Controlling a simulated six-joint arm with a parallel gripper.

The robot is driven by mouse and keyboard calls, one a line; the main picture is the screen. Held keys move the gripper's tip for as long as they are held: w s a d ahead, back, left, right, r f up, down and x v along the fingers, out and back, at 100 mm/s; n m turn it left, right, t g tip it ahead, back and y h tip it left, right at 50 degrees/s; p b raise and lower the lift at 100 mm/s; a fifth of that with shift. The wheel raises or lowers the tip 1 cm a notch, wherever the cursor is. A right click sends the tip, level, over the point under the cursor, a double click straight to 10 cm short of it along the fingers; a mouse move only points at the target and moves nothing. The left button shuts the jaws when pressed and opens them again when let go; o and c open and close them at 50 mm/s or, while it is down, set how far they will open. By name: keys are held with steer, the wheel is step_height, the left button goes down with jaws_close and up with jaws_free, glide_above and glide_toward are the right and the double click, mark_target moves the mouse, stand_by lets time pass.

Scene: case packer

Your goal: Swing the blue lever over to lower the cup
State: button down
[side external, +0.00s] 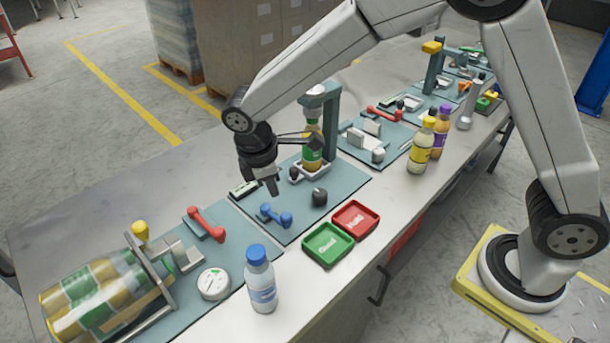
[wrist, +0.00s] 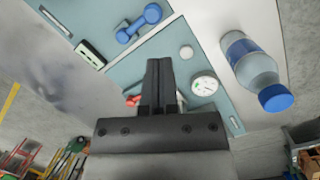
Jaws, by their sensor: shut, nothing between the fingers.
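The blue lever (side external: 276,215) lies on a teal mat in the side external view, and it also shows at the top of the wrist view (wrist: 139,23). My gripper (side external: 272,190) is shut and empty, above the mat and just behind the blue lever, apart from it. In the wrist view the closed fingers (wrist: 158,68) point toward the mats, with the lever up and to the left of them. A press-like stand (side external: 331,125) rises behind, with a green and yellow bottle (side external: 312,150) in it above a small pale tray. I cannot make out a separate cup.
A black knob (side external: 319,196) stands right of the lever. Green (side external: 328,244) and red (side external: 356,220) trays lie in front. A red lever (side external: 206,224), dial gauge (side external: 214,284) and blue-capped bottle (side external: 260,280) are to the left. Yellow and purple bottles stand right.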

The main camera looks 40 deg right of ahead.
steer(key=w+a+n+h, duration=0.1)
steer(key=w+a+n, duration=0.1)
steer(key=a+n, duration=0.2)
steer(key=a, duration=0.3)
steer(key=shift+a+f+h, duration=0.3)
steer(key=shift+f+h, duration=0.1)
steer(key=shift+d, duration=0.1)
steer(key=x, duration=1)
steer(key=shift+s+f, duration=0.15)
steer(key=shift+s, duration=0.05)
steer(key=shift+s+d, duration=0.15)
steer(key=shift+d, duration=0.85)
steer(key=shift+s+d, duration=0.15)
steer(key=shift+d, duration=0.7)
